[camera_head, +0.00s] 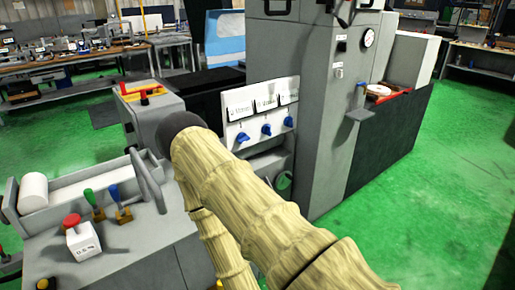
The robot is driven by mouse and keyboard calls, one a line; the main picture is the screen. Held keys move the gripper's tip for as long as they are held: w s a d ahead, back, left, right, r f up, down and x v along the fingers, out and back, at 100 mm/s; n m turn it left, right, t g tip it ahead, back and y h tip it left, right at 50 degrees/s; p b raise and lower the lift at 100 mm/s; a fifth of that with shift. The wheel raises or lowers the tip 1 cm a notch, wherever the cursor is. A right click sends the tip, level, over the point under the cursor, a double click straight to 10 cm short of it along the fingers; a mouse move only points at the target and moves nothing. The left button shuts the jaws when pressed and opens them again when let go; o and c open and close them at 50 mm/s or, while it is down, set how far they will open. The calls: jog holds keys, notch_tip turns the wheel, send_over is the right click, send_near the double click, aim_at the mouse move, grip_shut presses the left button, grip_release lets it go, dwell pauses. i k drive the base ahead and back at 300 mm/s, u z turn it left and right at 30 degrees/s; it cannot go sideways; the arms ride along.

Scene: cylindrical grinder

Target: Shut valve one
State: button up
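A white panel (234,104) on the grey machine carries three small blue valve handles in a row: a left one (242,137), a middle one (266,129) and a right one (288,121). Each has a label above it, too small to read, so I cannot tell from the writing which is valve one. How far each handle is turned is unclear. My arm (260,215), with a wood-like surface, crosses the lower middle of the picture, and its dark rounded bend lies left of the panel. My gripper is not in view.
A grey control console (130,240) with a red-topped button box (82,238) and green and blue levers stands at lower left. A tall grey cabinet (318,100) with a gauge (368,37) stands right of the panel. Green floor (440,190) is clear at right.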

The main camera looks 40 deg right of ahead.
aim_at(242, 137)
jog(key=z, duration=0.75)
